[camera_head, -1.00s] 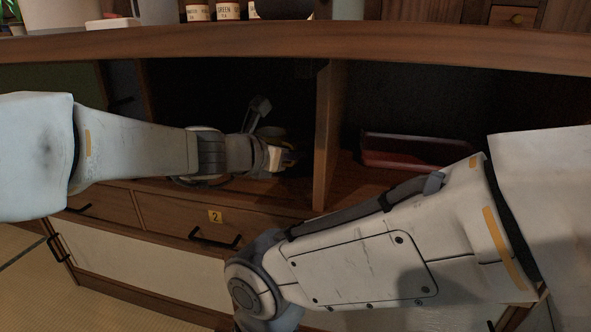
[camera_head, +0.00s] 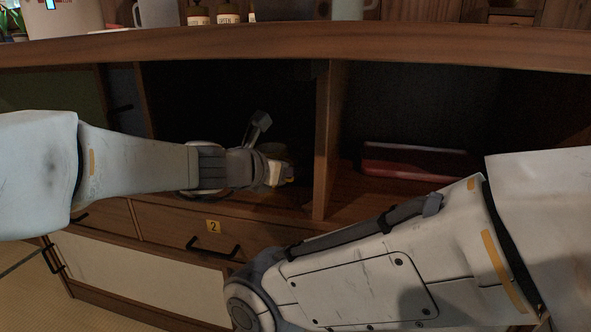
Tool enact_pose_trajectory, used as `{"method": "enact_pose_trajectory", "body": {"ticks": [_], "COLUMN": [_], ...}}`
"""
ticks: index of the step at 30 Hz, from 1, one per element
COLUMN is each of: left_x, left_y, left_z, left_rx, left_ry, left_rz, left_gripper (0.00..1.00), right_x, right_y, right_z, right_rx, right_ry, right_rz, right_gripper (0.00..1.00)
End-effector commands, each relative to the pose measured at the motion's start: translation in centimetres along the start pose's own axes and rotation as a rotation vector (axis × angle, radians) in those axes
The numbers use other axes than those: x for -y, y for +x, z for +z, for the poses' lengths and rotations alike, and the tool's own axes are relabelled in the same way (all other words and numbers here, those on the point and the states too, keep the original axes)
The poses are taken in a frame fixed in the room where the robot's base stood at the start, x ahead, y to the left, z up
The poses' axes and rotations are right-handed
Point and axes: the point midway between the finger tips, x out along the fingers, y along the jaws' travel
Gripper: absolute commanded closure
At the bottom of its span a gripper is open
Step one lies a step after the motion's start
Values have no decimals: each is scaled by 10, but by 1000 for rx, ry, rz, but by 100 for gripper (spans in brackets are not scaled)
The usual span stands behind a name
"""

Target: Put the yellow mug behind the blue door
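My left gripper (camera_head: 281,174) is inside the dark left compartment of the cabinet, just above its floor and near the middle divider. Its fingers are small and shadowed, so I cannot tell whether they are open or shut. A dim rounded shape (camera_head: 274,151) shows right behind it; I cannot tell whether this is the yellow mug, and no mug is clearly seen in the compartment. A dark blue-grey door panel (camera_head: 127,84) with a black handle stands at the compartment's left side. My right arm crosses the lower right; its gripper is out of view.
A wooden divider (camera_head: 327,145) separates the right compartment, where a dark red tray (camera_head: 415,160) lies. The thick wooden counter edge (camera_head: 300,42) runs above. A drawer labelled 2 (camera_head: 213,226) is below. Small jars (camera_head: 228,14) stand on top.

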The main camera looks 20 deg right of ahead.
Motion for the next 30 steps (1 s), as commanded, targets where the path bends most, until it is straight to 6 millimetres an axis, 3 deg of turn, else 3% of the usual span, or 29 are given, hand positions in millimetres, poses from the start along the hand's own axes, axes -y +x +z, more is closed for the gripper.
{"method": "enact_pose_trajectory", "body": {"ticks": [15,21,30], "left_x": [-1,0,0], "left_y": [-103,-118,-119], "left_z": [3,1,-1], "left_rx": [0,0,0], "left_ry": [-2,0,0], "left_rz": [3,1,0], "left_gripper": [62,62,62], "right_x": [3,3,3], "right_y": [-39,-44,-43], "right_z": [-2,-2,-2], "right_rx": [0,0,0], "right_ry": [0,0,0], "right_rz": [0,0,0], "right_gripper": [58,58,58]}}
